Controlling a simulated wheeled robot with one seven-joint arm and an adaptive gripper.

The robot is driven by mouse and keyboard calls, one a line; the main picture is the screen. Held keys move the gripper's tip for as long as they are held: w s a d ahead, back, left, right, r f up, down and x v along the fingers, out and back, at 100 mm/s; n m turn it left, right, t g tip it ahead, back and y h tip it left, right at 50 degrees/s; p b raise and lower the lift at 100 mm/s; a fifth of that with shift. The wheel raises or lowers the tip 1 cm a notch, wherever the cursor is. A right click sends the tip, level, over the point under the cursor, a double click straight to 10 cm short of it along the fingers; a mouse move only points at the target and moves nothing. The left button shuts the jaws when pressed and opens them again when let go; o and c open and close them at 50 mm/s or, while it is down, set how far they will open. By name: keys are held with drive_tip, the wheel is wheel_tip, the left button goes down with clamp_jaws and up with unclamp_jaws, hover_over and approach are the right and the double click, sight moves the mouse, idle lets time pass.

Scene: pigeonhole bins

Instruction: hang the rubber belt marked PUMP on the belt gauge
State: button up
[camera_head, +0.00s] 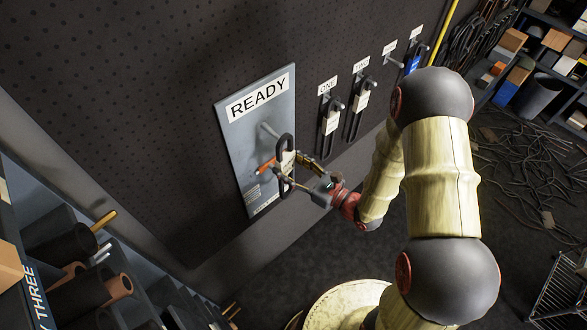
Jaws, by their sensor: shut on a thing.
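A dark rubber belt (286,142) with a pale tag hangs as a narrow upright loop at the READY panel; the tag's writing is too small to read. My gripper (291,170) is shut on the belt's lower half, its fingers partly covering it. The READY panel (232,150), which looks like the belt gauge, is a grey plate on the dark wall. It has a grey upper peg (268,130) and an orange lower peg (265,167). The belt is close to both peg ends; I cannot tell whether it is around them or just in front.
Belts hang on hooks marked ONE (331,118) and TWO (359,100) to the right, with a blue-tagged item (412,63) beyond. Bins with rolls (75,245) stand at lower left. Shelves with boxes (514,40) and scattered dark strips (530,165) lie at right.

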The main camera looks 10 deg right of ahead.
drive_tip(key=shift+w+d+x, duration=0.1)
drive_tip(key=shift+x, duration=0.8)
drive_tip(key=shift+w+d+x, duration=0.1)
drive_tip(key=shift+x, duration=0.8)
drive_tip(key=shift+w+d+x, duration=0.1)
drive_tip(key=shift+d+x, duration=0.05)
drive_tip(key=shift+x, duration=0.75)
drive_tip(key=shift+w+a, duration=0.1)
drive_tip(key=shift+w, duration=0.05)
drive_tip(key=shift+w+f, duration=0.1)
drive_tip(key=shift+f, duration=0.2)
drive_tip(key=o, duration=1.3)
drive_tip(key=shift+o, duration=0.4)
drive_tip(key=shift+o, duration=1.4)
